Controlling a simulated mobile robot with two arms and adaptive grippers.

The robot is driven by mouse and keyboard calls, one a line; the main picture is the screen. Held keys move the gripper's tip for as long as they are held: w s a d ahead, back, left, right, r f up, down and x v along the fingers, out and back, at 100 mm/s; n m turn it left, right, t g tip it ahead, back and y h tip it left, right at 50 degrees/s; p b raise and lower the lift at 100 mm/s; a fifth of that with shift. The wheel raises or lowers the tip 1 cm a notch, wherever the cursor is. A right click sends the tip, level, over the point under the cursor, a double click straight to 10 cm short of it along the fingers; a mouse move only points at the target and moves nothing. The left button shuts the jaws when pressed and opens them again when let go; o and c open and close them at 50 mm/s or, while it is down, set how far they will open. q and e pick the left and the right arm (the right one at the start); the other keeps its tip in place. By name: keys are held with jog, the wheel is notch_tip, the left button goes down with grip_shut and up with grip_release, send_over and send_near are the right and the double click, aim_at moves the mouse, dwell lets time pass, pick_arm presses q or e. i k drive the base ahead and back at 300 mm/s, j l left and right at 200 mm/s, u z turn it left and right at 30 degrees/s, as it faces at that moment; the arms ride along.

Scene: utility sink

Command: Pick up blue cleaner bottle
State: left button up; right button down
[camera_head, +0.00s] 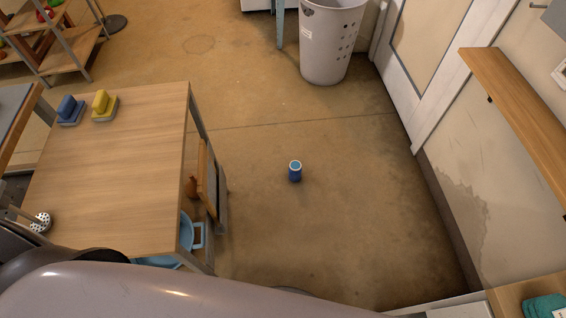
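A small blue cylindrical thing with a pale top (295,172) stands upright on the bare floor, near the middle of the head view. It may be the blue cleaner bottle, but it is too small to tell for sure. No other blue bottle is clearly visible. Neither of my grippers can be seen; only a large smooth grey part of my own body fills the bottom left.
A wooden table (115,165) with a blue brush (70,109) and a yellow brush (104,105) stands at left. A light blue tub (187,232) sits under its right end. A perforated laundry basket (328,45) stands at the back. Floor around the blue thing is clear.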

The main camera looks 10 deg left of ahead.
aim_at(295, 169)
jog(key=k+j+u, duration=0.2)
jog(key=k, duration=0.2)
jog(key=i+l+z, duration=0.25)
jog(key=i+z, duration=0.25)
jog(key=i+u, duration=0.1)
jog(key=i, duration=0.65)
jog(key=i+z, duration=0.4)
jog(key=z, duration=0.15)
jog(key=i+u, duration=0.15)
jog(key=i+l, duration=0.05)
jog(key=i, duration=0.05)
